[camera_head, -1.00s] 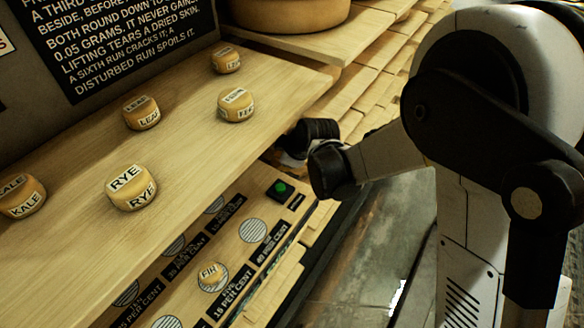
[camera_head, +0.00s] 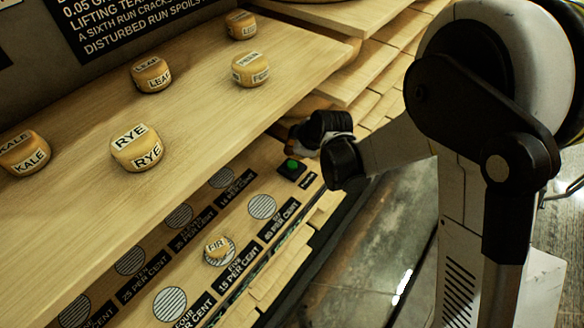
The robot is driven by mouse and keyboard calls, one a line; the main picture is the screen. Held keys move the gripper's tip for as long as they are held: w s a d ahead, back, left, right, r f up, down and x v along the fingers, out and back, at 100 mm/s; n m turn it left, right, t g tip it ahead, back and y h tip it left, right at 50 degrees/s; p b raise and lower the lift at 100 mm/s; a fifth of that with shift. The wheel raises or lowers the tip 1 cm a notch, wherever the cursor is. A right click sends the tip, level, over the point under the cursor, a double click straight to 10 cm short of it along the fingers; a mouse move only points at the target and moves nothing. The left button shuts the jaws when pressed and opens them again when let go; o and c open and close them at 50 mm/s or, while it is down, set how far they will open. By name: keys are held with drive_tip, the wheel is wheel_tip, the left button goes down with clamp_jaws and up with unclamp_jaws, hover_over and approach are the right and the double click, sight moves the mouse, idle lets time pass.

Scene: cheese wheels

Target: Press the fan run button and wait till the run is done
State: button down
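The fan run button (camera_head: 291,167) is a green round button on a black block at the right end of the lower shelf. My gripper (camera_head: 300,138) reaches in from the right, its dark end just above and beside the button; the fingertips are partly hidden under the upper shelf edge. I cannot see whether it touches the button or whether its fingers are open. A small cheese marked FIR (camera_head: 217,246) sits on a round striped vent on the lower shelf.
Cheeses marked RYE (camera_head: 137,148), KALE (camera_head: 24,153), LEAF (camera_head: 151,74) and others stand on the upper shelf (camera_head: 225,110), which overhangs the lower one. Other striped vents (camera_head: 262,207) with percent labels are bare. A dark text board (camera_head: 130,18) stands behind.

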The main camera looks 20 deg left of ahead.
sight(291, 162)
drive_tip(key=shift+f+b, duration=1.2)
drive_tip(key=shift+f, duration=0.65)
drive_tip(key=shift+f+b, duration=0.45)
drive_tip(key=shift+f+b, duration=0.45)
idle(0.4)
drive_tip(key=shift+r, duration=0.1)
drive_tip(key=shift+r+p, duration=0.6)
drive_tip(key=shift+r, duration=0.25)
drive_tip(key=shift+r, duration=0.1)
drive_tip(key=shift+r+p, duration=1.6)
drive_tip(key=shift+r, duration=0.8)
